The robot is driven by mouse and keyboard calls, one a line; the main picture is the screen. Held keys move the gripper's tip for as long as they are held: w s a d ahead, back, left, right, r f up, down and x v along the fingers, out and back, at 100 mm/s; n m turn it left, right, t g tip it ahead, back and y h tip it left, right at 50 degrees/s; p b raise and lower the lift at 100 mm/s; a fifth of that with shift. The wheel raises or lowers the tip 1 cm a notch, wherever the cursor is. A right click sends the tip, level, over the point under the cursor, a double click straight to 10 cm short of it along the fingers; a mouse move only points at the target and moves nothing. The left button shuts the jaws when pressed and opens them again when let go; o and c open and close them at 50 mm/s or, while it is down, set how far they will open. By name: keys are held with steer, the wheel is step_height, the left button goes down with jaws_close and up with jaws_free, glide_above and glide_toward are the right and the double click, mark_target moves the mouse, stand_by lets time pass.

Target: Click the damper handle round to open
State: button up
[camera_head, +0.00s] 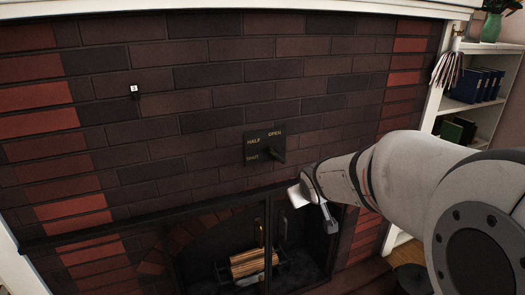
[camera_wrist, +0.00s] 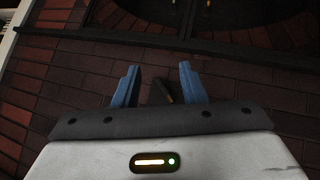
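The damper plate (camera_head: 251,148) is a dark panel on the brick chimney wall, lettered HALF, OPEN and SHUT. The damper handle (camera_head: 272,153) is a short dark lever on it; which label it points to is hard to tell. My gripper (camera_head: 313,206) is below and to the right of the plate in the head view. In the wrist view my gripper (camera_wrist: 158,82) has its two blue fingers spread apart. The dark handle (camera_wrist: 161,92) shows in the gap between them, nearer the right finger, with no clear contact. The plate is hard to make out there.
Below the plate are a dark mantel ledge (camera_head: 150,212) and a fireplace with logs (camera_head: 253,262). A small white-and-black wall tag (camera_head: 134,89) is at upper left. Bookshelves (camera_head: 463,104) stand at the right. The brick wall around the plate is clear.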

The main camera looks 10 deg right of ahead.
steer(key=w+d+f+n+t+b, duration=0.1)
steer(key=w+f+n+t+b, duration=0.15)
steer(key=w, duration=0.85)
steer(key=n+t+y+b, duration=0.1)
steer(key=n+t+y, duration=0.5)
steer(key=n+y, duration=0.1)
glide_toward(278, 157)
steer(key=x, duration=0.4)
steer(key=shift+g, duration=0.25)
steer(key=x, duration=0.5)
steer(key=shift+w+d, duration=0.1)
steer(key=shift+w, duration=0.2)
steer(key=shift+w+a+r+p, duration=0.15)
steer(key=shift+w+a+p, duration=0.2)
steer(key=shift+w, duration=0.15)
steer(key=shift+w+h, duration=0.25)
steer(key=shift+h, duration=0.05)
steer(key=shift+s, duration=0.1)
